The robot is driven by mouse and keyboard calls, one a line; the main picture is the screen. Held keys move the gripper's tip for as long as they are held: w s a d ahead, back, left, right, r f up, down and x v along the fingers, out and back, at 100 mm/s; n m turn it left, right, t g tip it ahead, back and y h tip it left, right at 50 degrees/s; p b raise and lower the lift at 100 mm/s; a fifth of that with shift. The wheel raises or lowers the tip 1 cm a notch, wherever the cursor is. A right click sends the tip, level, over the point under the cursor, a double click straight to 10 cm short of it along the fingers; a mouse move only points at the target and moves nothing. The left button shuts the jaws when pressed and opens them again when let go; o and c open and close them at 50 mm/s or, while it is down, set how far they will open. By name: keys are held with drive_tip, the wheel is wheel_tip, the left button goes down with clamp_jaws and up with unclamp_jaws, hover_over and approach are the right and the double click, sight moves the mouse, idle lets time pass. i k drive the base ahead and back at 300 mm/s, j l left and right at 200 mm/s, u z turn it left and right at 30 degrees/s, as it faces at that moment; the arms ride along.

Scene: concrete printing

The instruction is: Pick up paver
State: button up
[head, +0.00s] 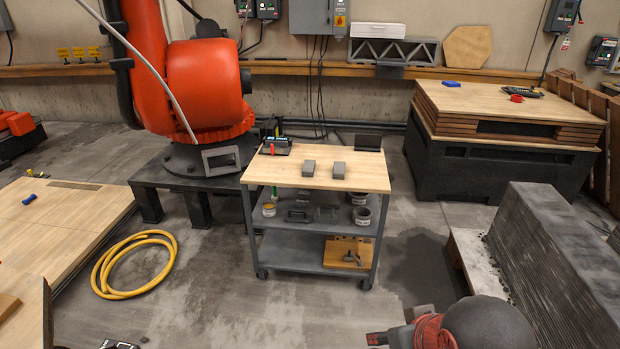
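Two small grey blocks that look like pavers lie on the wooden top of a wheeled cart (285,178). The left paver (309,168) and the right paver (339,170) lie side by side with a gap between them. My gripper (398,330) shows only in part at the bottom edge, right of centre, in front of the cart and well apart from both pavers. The frame edge and my own arm hide much of it, so whether its fingers are open or shut is unclear.
A dark tool holder (276,146) and a flat black item (368,142) sit at the cart top's back edge. Cans and tools fill the lower shelves. A layered concrete block (550,260) stands right. A yellow hose (112,270) lies left. An orange robot (205,85) stands behind.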

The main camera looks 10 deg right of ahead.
sight(308, 169)
drive_tip(key=i, duration=0.35)
drive_tip(key=i+l, duration=0.25)
drive_tip(key=i, duration=0.3)
drive_tip(key=i+l+z, duration=0.15)
drive_tip(key=i+l, duration=0.15)
drive_tip(key=i, duration=0.2)
drive_tip(key=i+l, duration=0.2)
drive_tip(key=i, duration=0.35)
drive_tip(key=i+l+z, duration=0.1)
drive_tip(key=i, duration=0.45)
drive_tip(key=i+l+z, duration=0.1)
drive_tip(key=i+l, duration=0.15)
drive_tip(key=i, duration=0.3)
